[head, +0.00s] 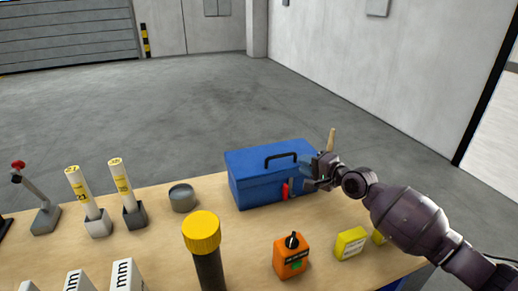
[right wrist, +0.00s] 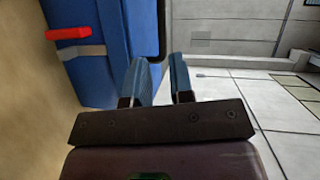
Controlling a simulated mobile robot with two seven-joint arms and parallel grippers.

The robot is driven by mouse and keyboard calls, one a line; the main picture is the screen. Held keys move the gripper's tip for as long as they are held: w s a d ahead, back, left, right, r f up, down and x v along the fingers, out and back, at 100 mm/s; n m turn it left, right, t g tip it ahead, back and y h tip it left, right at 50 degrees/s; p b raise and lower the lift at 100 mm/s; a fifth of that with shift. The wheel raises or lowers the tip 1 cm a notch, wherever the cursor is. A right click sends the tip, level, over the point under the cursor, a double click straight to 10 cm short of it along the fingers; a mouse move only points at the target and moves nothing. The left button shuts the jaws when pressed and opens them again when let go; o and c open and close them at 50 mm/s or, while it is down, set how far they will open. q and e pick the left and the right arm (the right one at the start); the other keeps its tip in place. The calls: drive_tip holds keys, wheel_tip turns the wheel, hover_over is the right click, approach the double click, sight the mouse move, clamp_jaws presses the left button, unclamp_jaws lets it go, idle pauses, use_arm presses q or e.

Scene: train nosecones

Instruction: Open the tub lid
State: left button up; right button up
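The tub is a blue box (head: 255,184) with a black handle (head: 281,157) on its lid and a red latch (head: 285,191) on its front; the lid looks shut. My right gripper (head: 312,178) is at the tub's right end and hides part of that corner. In the right wrist view its two fingers (right wrist: 160,82) stand apart with nothing seen between them. There the tub (right wrist: 98,55) fills the upper left, beside the left finger, with the red latch (right wrist: 68,34) showing. Whether a finger touches the tub cannot be told. My left gripper is not in view.
A grey round dish (head: 182,197) stands left of the tub. An orange box (head: 290,259), a yellow box (head: 350,243) and a yellow-capped dark cylinder (head: 202,236) stand in front. Labelled tubes in holders (head: 122,187) are at left. A tan stick (head: 332,139) shows behind my right gripper.

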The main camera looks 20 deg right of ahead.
sight(281, 156)
drive_tip(key=shift+m, duration=0.9)
drive_tip(key=b+x, duration=0.1)
drive_tip(key=x, duration=0.8)
drive_tip(key=shift+w+a, duration=0.25)
drive_tip(key=shift+w, duration=0.05)
use_arm(q)
drive_tip(key=shift+s+f, duration=0.35)
drive_tip(key=shift+f, duration=0.25)
use_arm(e)
drive_tip(key=shift+c, duration=0.2)
clamp_jaws()
use_arm(q)
drive_tip(key=shift+s+f, duration=0.1)
drive_tip(key=shift+s, duration=0.2)
